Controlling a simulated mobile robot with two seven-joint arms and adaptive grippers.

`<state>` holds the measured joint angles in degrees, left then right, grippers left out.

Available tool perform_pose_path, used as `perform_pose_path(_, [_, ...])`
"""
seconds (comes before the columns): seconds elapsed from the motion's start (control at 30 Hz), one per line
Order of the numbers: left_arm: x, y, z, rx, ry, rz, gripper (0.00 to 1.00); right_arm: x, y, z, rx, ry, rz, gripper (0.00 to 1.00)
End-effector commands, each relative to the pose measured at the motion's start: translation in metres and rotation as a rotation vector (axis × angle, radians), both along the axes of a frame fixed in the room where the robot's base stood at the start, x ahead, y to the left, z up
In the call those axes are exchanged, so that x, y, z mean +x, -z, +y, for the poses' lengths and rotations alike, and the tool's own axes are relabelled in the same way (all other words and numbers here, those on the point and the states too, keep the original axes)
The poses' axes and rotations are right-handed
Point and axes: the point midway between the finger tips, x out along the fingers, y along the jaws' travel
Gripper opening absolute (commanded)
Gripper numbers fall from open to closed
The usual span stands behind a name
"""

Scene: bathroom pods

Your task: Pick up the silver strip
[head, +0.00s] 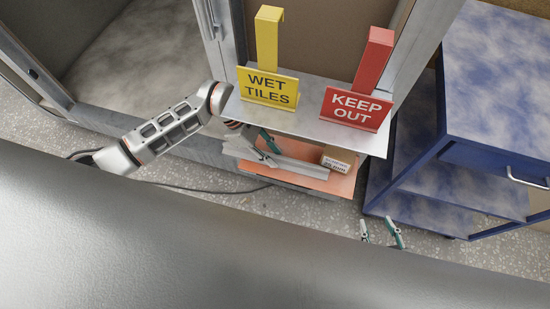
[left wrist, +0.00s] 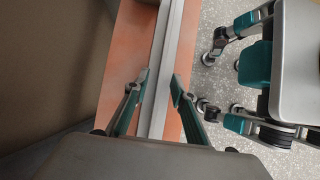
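The silver strip (head: 300,167) is a long, narrow metal profile lying along the orange lower shelf (head: 338,184), below the grey upper shelf. My left gripper (head: 267,149) reaches in from the left, under the upper shelf's left end, and is at the strip. In the left wrist view the strip (left wrist: 174,35) runs lengthwise between the two fingertips of my left gripper (left wrist: 162,82). The fingers are apart, one on each side of the strip; whether either touches it is unclear. My right gripper (head: 380,231) is open and empty, low in front of the shelves.
A small cardboard box (head: 340,154) stands on the lower shelf, right of the strip. The upper shelf (head: 300,121) bears a yellow WET TILES sign (head: 268,87) and a red KEEP OUT sign (head: 356,108). A blue cart (head: 480,135) stands close on the right.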

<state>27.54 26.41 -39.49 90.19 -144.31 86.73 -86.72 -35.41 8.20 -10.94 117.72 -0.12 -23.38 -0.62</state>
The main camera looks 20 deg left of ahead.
Motion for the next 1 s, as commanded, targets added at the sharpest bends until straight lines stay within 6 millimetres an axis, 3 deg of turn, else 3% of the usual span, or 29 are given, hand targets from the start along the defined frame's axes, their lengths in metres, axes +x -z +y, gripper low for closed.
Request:
perform_pose_path(0.03, [0.000, 0.000, 0.000, 0.000, 0.000, 0.000, 0.25, 0.001, -0.001, 0.000, 0.000, 0.000, -0.002, 0.40])
perform_pose_path(0.13, [0.000, 0.000, 0.000, 0.000, 0.000, 0.000, 0.02, 0.001, -0.001, 0.000, 0.000, 0.000, -0.003, 0.40])
perform_pose_path(0.17, [0.000, 0.000, 0.000, 0.000, 0.000, 0.000, 0.00, 0.001, -0.001, 0.000, 0.000, 0.000, -0.003, 0.40])
perform_pose_path(0.73, [-0.006, -0.010, 0.001, 0.000, 0.002, -0.005, 0.00, 0.001, -0.002, 0.000, 0.002, 0.001, -0.002, 0.40])
perform_pose_path(0.87, [-0.021, -0.022, 0.001, 0.000, 0.003, -0.004, 0.00, 0.004, -0.009, 0.001, 0.007, 0.002, -0.010, 0.40])
perform_pose_path(1.0, [-0.047, -0.036, 0.003, 0.001, 0.003, -0.006, 0.00, 0.007, -0.017, 0.002, 0.016, 0.003, -0.020, 0.40])
